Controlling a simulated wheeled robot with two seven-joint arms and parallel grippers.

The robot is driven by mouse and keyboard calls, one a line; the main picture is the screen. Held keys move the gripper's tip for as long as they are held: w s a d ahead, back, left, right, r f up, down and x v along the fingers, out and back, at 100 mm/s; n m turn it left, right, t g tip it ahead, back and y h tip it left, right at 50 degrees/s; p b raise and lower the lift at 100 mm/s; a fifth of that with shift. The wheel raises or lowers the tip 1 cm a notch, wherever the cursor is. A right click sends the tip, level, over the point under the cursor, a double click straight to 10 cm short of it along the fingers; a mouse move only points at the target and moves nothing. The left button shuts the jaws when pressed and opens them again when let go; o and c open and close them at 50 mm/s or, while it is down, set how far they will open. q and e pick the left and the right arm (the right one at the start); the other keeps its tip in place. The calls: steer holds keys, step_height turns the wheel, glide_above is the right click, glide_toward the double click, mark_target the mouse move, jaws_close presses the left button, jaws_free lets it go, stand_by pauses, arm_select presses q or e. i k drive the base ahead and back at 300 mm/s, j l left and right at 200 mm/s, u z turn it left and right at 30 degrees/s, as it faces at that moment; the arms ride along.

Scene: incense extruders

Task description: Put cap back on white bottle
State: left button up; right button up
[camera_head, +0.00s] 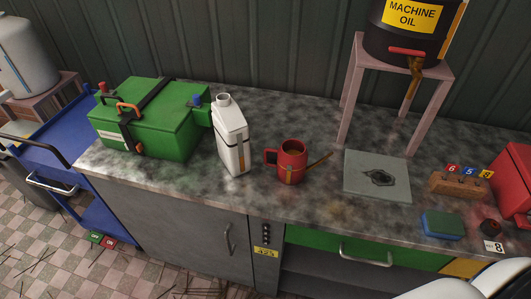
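The white bottle (232,142) stands upright near the middle of the counter, between the green box and the red can. Its short round neck (222,100) is pale; I cannot tell whether it is open. No cap is clearly identifiable. A small dark red round object (490,227) lies at the right end of the counter, and I cannot tell whether it is a cap. Neither gripper is in view. A white part of my arm shows at the bottom right edge.
A green box (165,135) stands left of the bottle. A red can (292,165) with a spout stands right of it. Further right are a grey plate (360,185), a pink stand (400,68) bearing an oil drum (395,45), and a blue-green sponge (442,224).

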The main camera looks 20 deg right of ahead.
mark_target(231, 128)
steer(key=i+j+z, duration=0.2)
steer(key=j+z, duration=0.2)
steer(key=i+j+z, duration=0.1)
steer(key=j+z, duration=0.3)
steer(key=j, duration=0.2)
steer(key=j+z, duration=0.4)
steer(key=i+j, duration=0.05)
steer(key=j, duration=0.05)
